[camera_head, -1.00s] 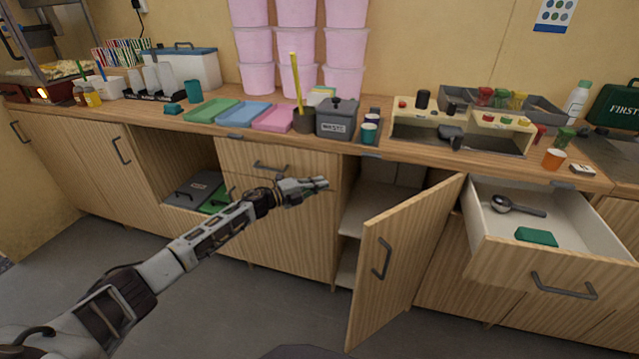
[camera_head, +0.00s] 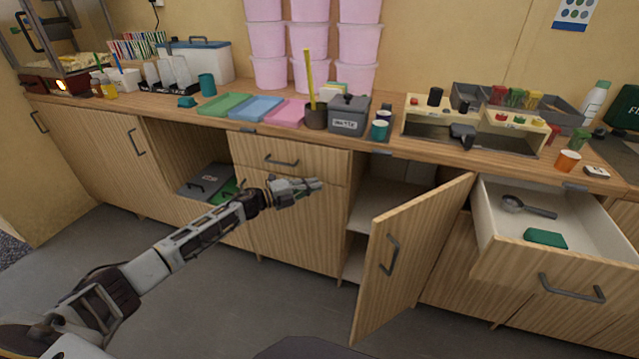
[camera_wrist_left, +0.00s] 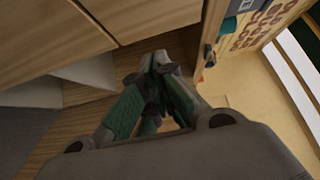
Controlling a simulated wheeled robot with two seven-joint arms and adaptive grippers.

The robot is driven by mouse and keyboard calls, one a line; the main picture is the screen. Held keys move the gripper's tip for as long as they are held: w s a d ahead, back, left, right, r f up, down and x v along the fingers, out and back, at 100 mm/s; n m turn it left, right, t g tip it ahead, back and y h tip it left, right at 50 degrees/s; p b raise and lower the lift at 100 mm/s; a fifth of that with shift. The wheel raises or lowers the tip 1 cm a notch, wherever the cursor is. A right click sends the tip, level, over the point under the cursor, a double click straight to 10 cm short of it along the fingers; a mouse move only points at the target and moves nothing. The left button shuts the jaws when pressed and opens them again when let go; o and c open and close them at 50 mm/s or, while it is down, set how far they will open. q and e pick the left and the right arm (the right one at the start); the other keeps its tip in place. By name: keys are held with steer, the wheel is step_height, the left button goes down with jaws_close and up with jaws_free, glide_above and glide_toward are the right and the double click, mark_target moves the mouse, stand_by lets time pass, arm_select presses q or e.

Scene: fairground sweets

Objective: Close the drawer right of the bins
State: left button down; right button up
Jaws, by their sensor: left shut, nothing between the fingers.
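Bins with a dark grey lid (camera_head: 203,180) and a green lid (camera_head: 229,189) sit in the open compartment under the counter. Right of them, a wooden drawer front (camera_head: 265,150) with a dark handle (camera_head: 281,162) looks flush or nearly so; I cannot tell exactly. Further right, another drawer (camera_head: 548,264) stands wide open, holding a metal scoop (camera_head: 528,207) and a green block (camera_head: 545,238). My left gripper (camera_head: 317,184) is shut and empty, in front of the cabinet below the handled drawer front. Its fingers (camera_wrist_left: 160,62) meet in the left wrist view. My right gripper is not seen.
A cabinet door (camera_head: 415,255) stands open between the two drawers, jutting into the floor space. The counter (camera_head: 400,145) holds trays, a grey box (camera_head: 349,115), pink tubs (camera_head: 310,42) and cups. The grey floor (camera_head: 230,310) in front is clear.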

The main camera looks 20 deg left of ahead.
arm_select(q)
steer(key=v, duration=0.4)
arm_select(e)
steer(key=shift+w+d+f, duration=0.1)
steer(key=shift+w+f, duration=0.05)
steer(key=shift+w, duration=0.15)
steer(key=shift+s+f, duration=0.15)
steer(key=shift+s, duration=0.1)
